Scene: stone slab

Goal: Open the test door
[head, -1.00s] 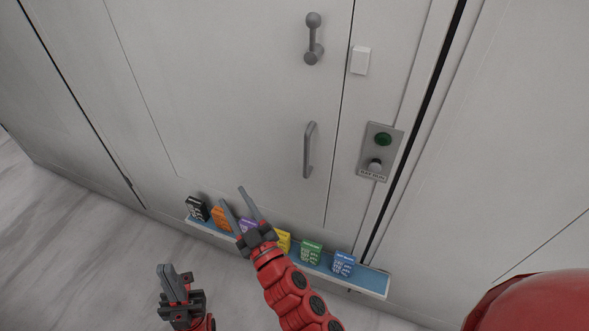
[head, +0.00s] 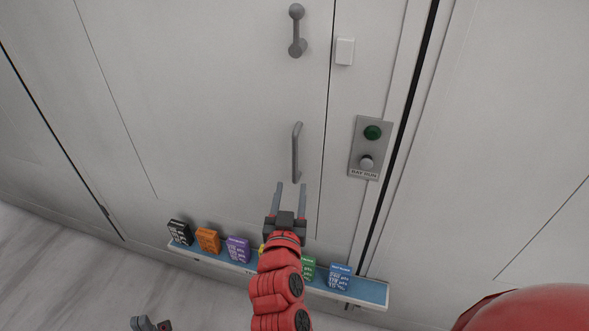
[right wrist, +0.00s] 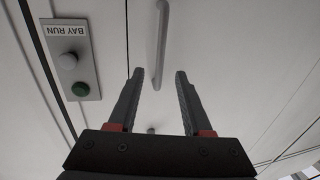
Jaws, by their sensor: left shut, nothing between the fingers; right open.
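The pale door (head: 215,110) appears closed, flush with the wall. It carries a grey vertical bar handle (head: 296,152), with a grey lever-like fitting with round ends (head: 297,30) above it. My right gripper (head: 290,187) is open and empty, its fingertips at the handle's lower end in the head view. In the right wrist view the handle (right wrist: 162,40) shows upside down between and beyond the open fingers (right wrist: 160,74); I see no contact. My left gripper (head: 150,324) is low at the bottom edge, mostly cut off, holding nothing visible.
A grey panel marked BAY RUN (head: 366,148), with a green button (head: 372,132) and a grey knob (head: 366,162), is right of the door seam. A white block (head: 345,51) sits above it. A blue-topped ledge (head: 371,291) with several coloured boxes runs below the door.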

